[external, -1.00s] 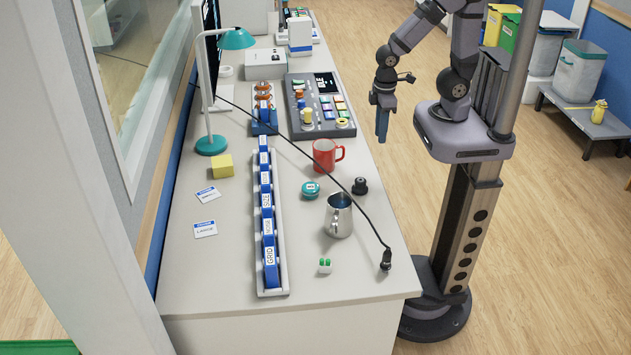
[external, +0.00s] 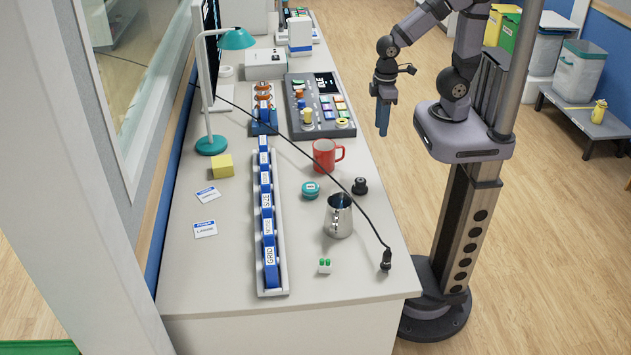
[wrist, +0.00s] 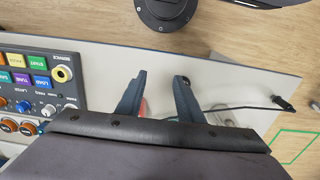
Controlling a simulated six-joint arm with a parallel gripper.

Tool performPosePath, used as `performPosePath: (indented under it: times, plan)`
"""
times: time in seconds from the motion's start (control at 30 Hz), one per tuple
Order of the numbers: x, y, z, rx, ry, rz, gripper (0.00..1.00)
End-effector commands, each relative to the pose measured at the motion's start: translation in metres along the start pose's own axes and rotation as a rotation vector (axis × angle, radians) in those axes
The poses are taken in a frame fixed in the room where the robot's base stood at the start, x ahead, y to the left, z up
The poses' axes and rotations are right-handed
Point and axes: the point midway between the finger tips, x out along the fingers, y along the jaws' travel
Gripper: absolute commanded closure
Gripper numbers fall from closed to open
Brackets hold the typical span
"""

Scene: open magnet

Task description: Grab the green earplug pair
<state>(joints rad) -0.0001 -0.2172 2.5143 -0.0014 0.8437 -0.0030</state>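The green earplug pair (external: 325,262) stands upright in a small white holder near the front end of the desk in the external view. It is left of the black cable plug and in front of the metal pitcher. My gripper (external: 382,134) hangs beyond the desk's right edge, well behind and to the right of the earplugs, pointing down. In the wrist view its two fingers (wrist: 159,76) are apart with nothing between them. I cannot make out the earplugs in the wrist view.
A metal pitcher (external: 338,217), a red mug (external: 324,155), a teal tin (external: 310,190) and a black knob (external: 360,186) stand nearby. A black cable (external: 372,230) crosses the desk. A long labelled rack (external: 281,250) lies left of the earplugs. Desk around the earplugs is clear.

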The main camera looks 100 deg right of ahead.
Motion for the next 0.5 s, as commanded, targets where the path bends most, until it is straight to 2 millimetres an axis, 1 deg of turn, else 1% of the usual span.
performPosePath:
  times: [0.13,0.2,0.37,0.47,0.5]
  plan:
    - [-0.026,0.000,-0.001,0.000,0.007,0.000,0.66]
    - [-0.014,0.005,-0.004,-0.085,-0.012,0.048,0.66]
    - [-0.005,0.017,-0.018,-0.278,-0.031,0.163,0.66]
    - [0.002,0.024,-0.033,-0.432,-0.043,0.255,0.66]
    - [0.004,0.027,-0.040,-0.502,-0.048,0.298,0.66]
